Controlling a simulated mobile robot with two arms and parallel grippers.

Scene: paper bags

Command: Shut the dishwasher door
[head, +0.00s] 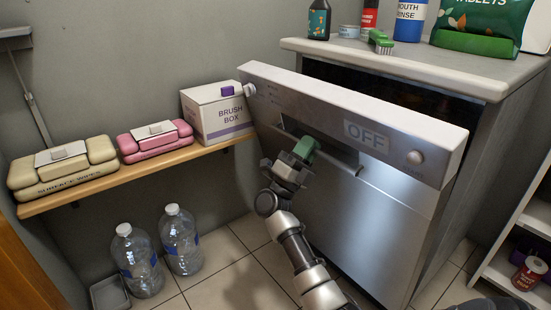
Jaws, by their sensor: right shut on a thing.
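The dishwasher door (372,215) is a steel front with a pale top edge and a control panel marked OFF. It stands partly open, its top leaning out from the dark opening under the counter. A recessed handle (340,160) runs below the panel. My right gripper (303,150), with green on its fingers, is at the left part of the handle and shut on it. The fingertips are partly hidden in the recess. My left gripper is not in view.
A wall shelf (160,167) at left holds wipes packs (62,167) and a brush box (216,112). Two clear bottles (138,262) stand on the floor below. The countertop (420,67) carries several toiletries. A white shelf unit (515,275) stands at right.

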